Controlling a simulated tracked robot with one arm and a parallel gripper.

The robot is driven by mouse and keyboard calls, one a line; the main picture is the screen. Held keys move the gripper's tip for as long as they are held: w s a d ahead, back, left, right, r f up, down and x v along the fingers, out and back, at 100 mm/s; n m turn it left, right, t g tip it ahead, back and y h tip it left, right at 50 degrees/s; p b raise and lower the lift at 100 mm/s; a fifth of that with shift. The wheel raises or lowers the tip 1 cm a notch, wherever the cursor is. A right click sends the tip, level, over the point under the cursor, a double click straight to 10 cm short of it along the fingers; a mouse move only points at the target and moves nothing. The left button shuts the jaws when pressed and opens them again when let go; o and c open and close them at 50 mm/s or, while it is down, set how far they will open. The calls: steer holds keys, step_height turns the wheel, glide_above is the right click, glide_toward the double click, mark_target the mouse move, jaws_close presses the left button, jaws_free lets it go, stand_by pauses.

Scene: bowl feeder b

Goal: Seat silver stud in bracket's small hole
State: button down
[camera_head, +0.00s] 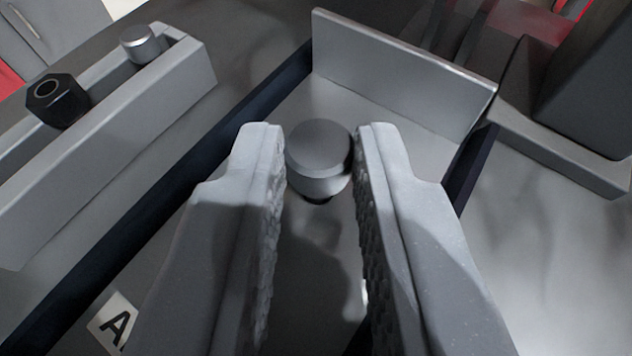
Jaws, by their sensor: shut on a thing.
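My gripper (317,160) is shut on the silver stud (318,148), with one ridged finger on each side of its round grey head. The stud looks about upright. Below the head a dark patch shows; I cannot tell whether it is the stud's shank or the hole. The stud is over the flat base of the grey bracket (345,110), near its upright plate. The bracket's small hole is not clearly visible, and I cannot tell whether the stud's tip is in it. My fingers hide much of the base.
At the left a grey rail (150,95) holds a black hex part (57,100) and another silver round-headed part (139,43). A dark groove runs between rail and bracket. A dark block (600,80) stands at the upper right. A white label (112,323) lies lower left.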

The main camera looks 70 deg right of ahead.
steer(key=shift+f, duration=0.15)
steer(key=c, duration=1.3)
jaws_free()
steer(key=p+v, duration=0.1)
steer(key=v, duration=1.2)
steer(key=shift+s+a+p, duration=0.1)
steer(key=shift+a+p, duration=0.25)
steer(key=shift+p, duration=0.05)
